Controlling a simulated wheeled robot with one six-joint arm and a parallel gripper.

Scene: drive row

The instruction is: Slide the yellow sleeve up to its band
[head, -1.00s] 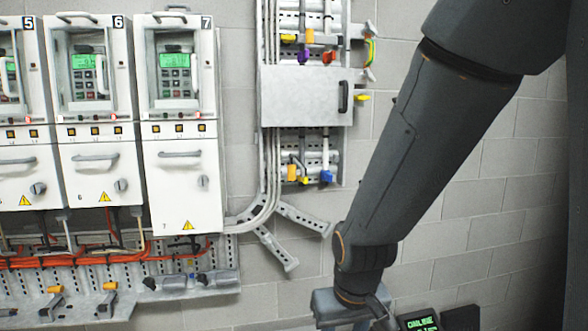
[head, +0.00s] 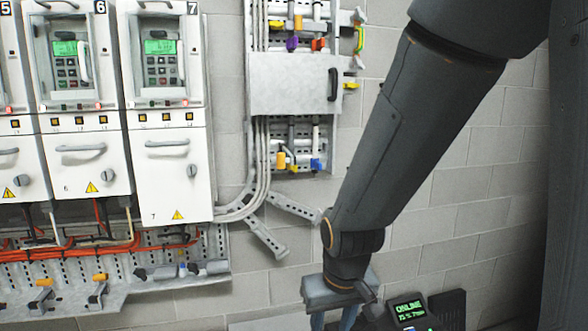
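An amber-yellow sleeve (head: 280,160) sits on a pipe in the lower opening of the grey wall duct, left of a blue sleeve (head: 316,165). Another yellow piece (head: 277,25) shows in the upper opening, near a purple piece (head: 292,44) and an orange piece (head: 317,45). Which band belongs to the yellow sleeve I cannot tell. My gripper (head: 334,318) hangs at the bottom edge, well below the sleeves and apart from them. The upper parts of its fingers stand apart; their tips are cut off by the frame.
A grey cover with a black handle (head: 290,83) lies between the duct openings. Slotted brackets (head: 264,238) stick out below. White drive cabinets (head: 170,165) and a perforated rail (head: 170,285) fill the left. A screen (head: 409,308) stands bottom right.

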